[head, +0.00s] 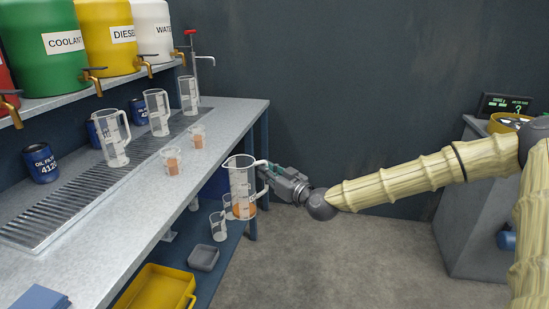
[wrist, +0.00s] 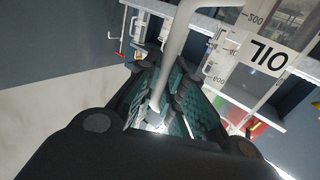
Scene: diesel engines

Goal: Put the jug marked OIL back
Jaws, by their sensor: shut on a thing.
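A clear jug (head: 241,182) with a little amber liquid at its bottom hangs upright in the air just off the bench's right front edge. In the wrist view the jug (wrist: 270,60) is close, and its OIL label reads upside down. My gripper (head: 268,172) comes from the right and is shut on the jug's handle; in the wrist view the dark pads (wrist: 160,95) press on the pale handle bar. Three similar clear jugs stand on the bench: one in front (head: 115,140), one in the middle (head: 157,112) and one at the back (head: 187,95).
The bench (head: 215,150) has a slotted drain grate (head: 60,205), small cups of brown liquid (head: 172,163) and blue oil filters (head: 41,164). Above is a shelf of tapped drums (head: 105,45). Below are small beakers (head: 218,228) and a yellow tray (head: 158,290).

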